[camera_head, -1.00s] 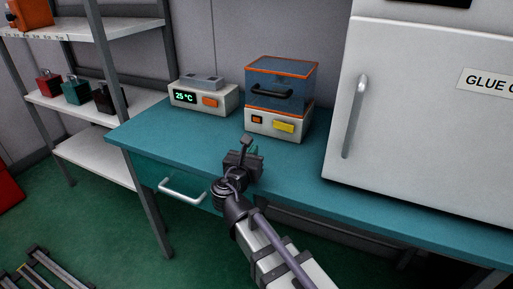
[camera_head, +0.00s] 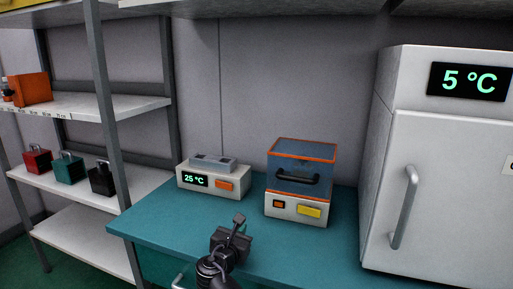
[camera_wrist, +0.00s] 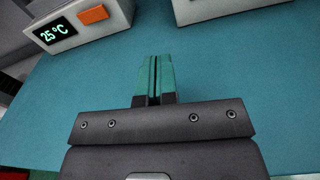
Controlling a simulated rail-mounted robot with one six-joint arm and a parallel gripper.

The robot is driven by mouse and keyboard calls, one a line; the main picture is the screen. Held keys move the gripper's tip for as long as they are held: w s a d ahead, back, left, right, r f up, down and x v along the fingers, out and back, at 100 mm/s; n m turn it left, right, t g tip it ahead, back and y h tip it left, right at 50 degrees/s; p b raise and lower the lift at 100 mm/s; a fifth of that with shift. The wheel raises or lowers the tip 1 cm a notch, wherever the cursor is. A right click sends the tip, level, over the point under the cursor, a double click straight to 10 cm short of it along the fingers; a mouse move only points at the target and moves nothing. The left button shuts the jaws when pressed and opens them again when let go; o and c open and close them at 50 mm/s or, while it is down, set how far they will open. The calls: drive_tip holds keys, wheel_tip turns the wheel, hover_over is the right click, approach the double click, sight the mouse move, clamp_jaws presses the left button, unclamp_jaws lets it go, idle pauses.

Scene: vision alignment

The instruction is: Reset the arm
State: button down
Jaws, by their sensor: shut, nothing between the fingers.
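My gripper (camera_head: 238,222) is over the front part of the teal table (camera_head: 150,215) in the head view, with my arm coming up from the bottom edge. In the wrist view my gripper (camera_wrist: 153,75) shows two teal fingers side by side, shut with nothing between them. The fingers point over the bare teal table top (camera_wrist: 240,70), apart from the devices behind.
A white device reading 25 °C (camera_head: 212,178) and a blue box with orange edges on a white base (camera_head: 300,182) stand at the table's back. A white fridge reading 5 °C (camera_head: 440,160) is right. Shelves with red, teal and black padlock-like blocks (camera_head: 68,168) are left.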

drive_tip(key=s+d+r+m+g+h+p, duration=0.1)
drive_tip(key=s+d+r+m+g+p, duration=0.1)
drive_tip(key=d+r+m+g+p, duration=0.45)
drive_tip(key=s+d+r+m+g+h+p, duration=0.1)
drive_tip(key=s+d+r+m+g+p, duration=0.15)
drive_tip(key=d+m+p, duration=0.8)
drive_tip(key=s+d+r+m+g+y+p, duration=0.6)
drive_tip(key=s+m+p, duration=0.5)
drive_tip(key=m+p, duration=0.3)
wheel_tip(320, 180, up, 3)
drive_tip(key=shift+s+f+g+y, duration=0.2)
drive_tip(key=shift+s+g+y, duration=0.1)
drive_tip(key=shift+g+y, duration=0.4)
drive_tip(key=c, duration=1.8)
unclamp_jaws()
drive_tip(key=shift+d, duration=0.1)
